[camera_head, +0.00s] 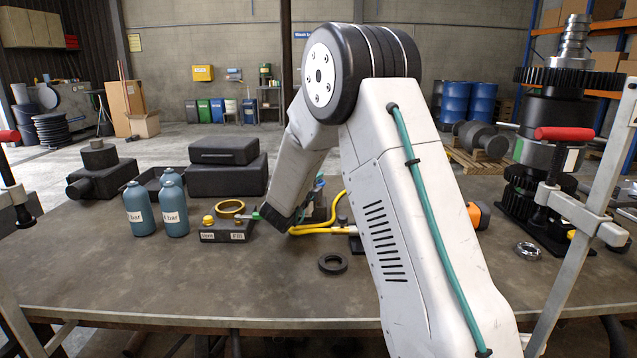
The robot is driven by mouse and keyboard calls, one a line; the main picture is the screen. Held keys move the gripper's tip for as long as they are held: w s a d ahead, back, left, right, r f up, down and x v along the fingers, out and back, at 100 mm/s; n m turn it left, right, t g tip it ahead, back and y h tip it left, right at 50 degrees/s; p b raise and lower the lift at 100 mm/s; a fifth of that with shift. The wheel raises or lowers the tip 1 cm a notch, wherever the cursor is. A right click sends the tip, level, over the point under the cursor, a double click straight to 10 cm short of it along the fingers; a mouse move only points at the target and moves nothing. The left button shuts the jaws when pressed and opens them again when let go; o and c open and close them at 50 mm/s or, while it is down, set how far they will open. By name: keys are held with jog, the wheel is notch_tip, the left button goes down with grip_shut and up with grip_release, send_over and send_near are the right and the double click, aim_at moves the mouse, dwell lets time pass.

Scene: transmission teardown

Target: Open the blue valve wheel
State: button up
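A small blue part (319,183), which may be the blue valve wheel, shows just right of my arm's end, above the yellow hose on the table. It is mostly hidden and too small to make out its shape or setting. The dark end of my arm (278,217) reaches down to the table between the black block and the yellow hose. My gripper's fingers are hidden behind the arm, so I cannot tell whether they are open, shut or touching anything.
A black block (222,236) with a brass ring (230,208) stands left of my arm's end. A yellow hose (318,230) and dark ring (333,263) lie nearby. The front table is mostly clear.

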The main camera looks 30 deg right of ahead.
jog(key=shift+w+d, duration=0.1)
jog(key=shift+d, duration=0.05)
jog(key=shift+d, duration=0.1)
grip_shut()
jog(key=shift+n+t, duration=0.3)
jog(key=shift+t, duration=0.1)
jog(key=n+t+y, duration=0.2)
jog(key=t+y, duration=0.1)
jog(key=n+t+y, duration=0.1)
jog(key=n+y, duration=0.1)
jog(key=shift+w+a+t, duration=0.2)
jog(key=shift+a+t, duration=0.05)
jog(key=shift+t, duration=0.15)
jog(key=shift+w+a+f+n+t+y, duration=0.1)
jog(key=shift+a+n+t+y, duration=0.1)
jog(key=shift+n+t+y, duration=0.7)
jog(key=shift+w+a+n+t+y, duration=0.15)
jog(key=shift+n+t+y, duration=0.25)
jog(key=shift+n+y, duration=1)
jog(key=shift+a+y, duration=0.1)
jog(key=shift+y, duration=0.5)
